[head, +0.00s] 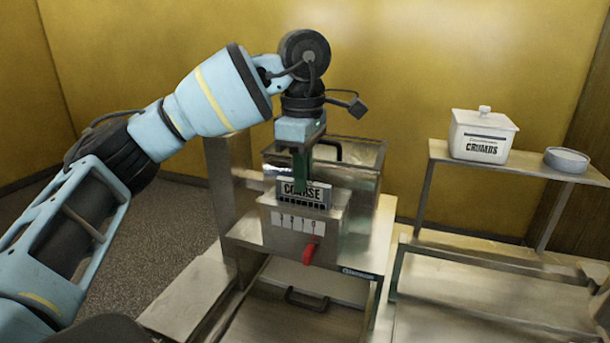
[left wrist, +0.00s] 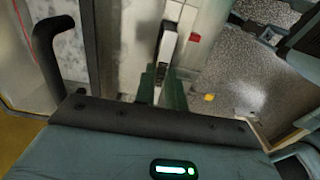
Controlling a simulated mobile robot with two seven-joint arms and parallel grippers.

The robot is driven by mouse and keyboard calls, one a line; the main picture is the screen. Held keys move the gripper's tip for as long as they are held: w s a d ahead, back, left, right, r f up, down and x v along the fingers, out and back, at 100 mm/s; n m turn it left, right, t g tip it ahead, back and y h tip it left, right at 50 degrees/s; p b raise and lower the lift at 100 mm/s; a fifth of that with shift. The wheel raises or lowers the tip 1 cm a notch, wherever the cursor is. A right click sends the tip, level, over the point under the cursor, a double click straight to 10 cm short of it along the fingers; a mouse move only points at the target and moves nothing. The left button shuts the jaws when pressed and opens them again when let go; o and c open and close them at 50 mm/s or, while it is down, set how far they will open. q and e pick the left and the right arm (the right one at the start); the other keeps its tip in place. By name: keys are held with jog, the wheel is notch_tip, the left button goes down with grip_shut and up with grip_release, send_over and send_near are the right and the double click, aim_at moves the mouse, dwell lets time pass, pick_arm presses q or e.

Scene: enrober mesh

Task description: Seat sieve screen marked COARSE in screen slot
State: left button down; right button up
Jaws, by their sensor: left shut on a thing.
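The sieve screen marked COARSE (head: 304,194) is a small upright plate with a black label and a row of dark slits along its lower part. My left gripper (head: 302,172) points down and is shut on its top edge. In the left wrist view the green fingers (left wrist: 160,88) close on the thin screen (left wrist: 168,46), seen nearly edge-on. The screen is at the top of the steel housing (head: 332,228) of the machine. The slot opening is hidden, and I cannot tell whether the screen's lower edge is inside it. My right gripper is not in view.
The housing front carries a numbered plate (head: 298,222) and a red lever (head: 309,254). An open steel hopper (head: 362,156) with a black handle stands behind the screen. A white CRUMBS jar (head: 482,136) and a round tin (head: 567,160) stand on a shelf at right.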

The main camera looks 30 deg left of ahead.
pick_arm(q)
jog(key=shift+f, duration=0.15)
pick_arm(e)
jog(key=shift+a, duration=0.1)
pick_arm(q)
jog(key=shift+f, duration=0.15)
jog(key=c, duration=1.5)
grip_release()
jog(key=shift+o, duration=0.2)
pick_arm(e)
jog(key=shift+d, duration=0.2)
